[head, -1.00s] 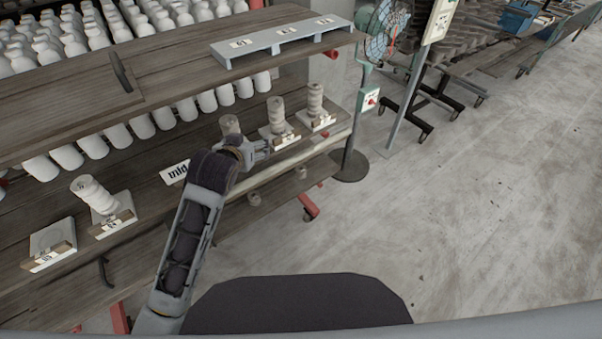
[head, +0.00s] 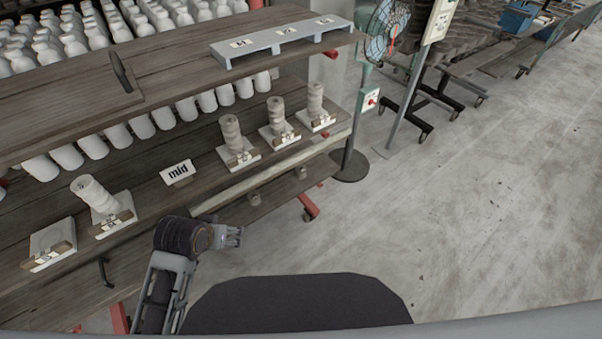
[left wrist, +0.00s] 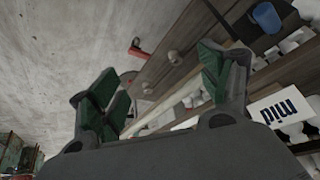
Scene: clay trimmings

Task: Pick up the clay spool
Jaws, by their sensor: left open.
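Stacked clay spools stand on small labelled boards along the middle shelf: one at the left (head: 92,194), leaning, and three toward the right, the nearest (head: 232,134), a middle one (head: 277,116) and a far one (head: 315,99). Two small clay pieces sit on the lower shelf, one nearer (head: 254,198) and one farther (head: 300,172); they seem to show in the left wrist view too (left wrist: 173,57). My left gripper (head: 236,236) is open and empty, in front of and below the middle shelf's edge. My right gripper is out of view.
An empty board (head: 48,238) lies far left. White bottles (head: 70,45) fill the top. A fan (head: 386,28) stands past the shelf end.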

